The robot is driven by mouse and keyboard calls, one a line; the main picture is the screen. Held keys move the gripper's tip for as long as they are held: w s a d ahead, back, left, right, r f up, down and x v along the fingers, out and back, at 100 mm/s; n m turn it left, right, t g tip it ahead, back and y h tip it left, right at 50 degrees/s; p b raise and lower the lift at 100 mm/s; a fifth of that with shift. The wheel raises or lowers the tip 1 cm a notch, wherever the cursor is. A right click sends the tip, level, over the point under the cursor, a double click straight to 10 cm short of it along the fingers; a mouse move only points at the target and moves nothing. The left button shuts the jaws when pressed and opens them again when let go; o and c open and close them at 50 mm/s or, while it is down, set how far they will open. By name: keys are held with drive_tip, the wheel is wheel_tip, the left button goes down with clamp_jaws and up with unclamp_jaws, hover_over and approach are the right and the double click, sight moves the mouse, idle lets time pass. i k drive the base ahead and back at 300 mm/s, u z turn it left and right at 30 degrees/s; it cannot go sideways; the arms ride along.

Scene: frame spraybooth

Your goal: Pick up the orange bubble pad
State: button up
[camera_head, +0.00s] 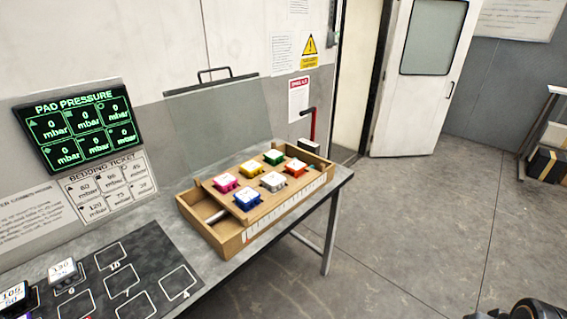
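An orange-red pad (295,169) with a white top sits at the right end of the raised board in the wooden tray (232,244). It is just right of the green pad (274,157) and beyond the grey pad (273,181). A yellow pad (250,168), a pink pad (225,183) and a blue pad (248,200) share the same board. All the pads rest apart from each other. My gripper is not in view; only a dark part, which seems to be my arm, shows at the bottom right corner.
The tray stands on a grey table (337,176). A clear panel (222,121) rises behind it. A black mat (130,268) with outlined squares and weight-like blocks (63,270) lies at front left. The pressure display (80,122) reads zeros. Floor (420,230) to the right is open.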

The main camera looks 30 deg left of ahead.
sight(295, 168)
drive_tip(key=u, duration=0.7)
drive_tip(key=i, duration=0.85)
drive_tip(key=u, duration=1.35)
drive_tip(key=i, duration=0.3)
drive_tip(key=u, duration=0.25)
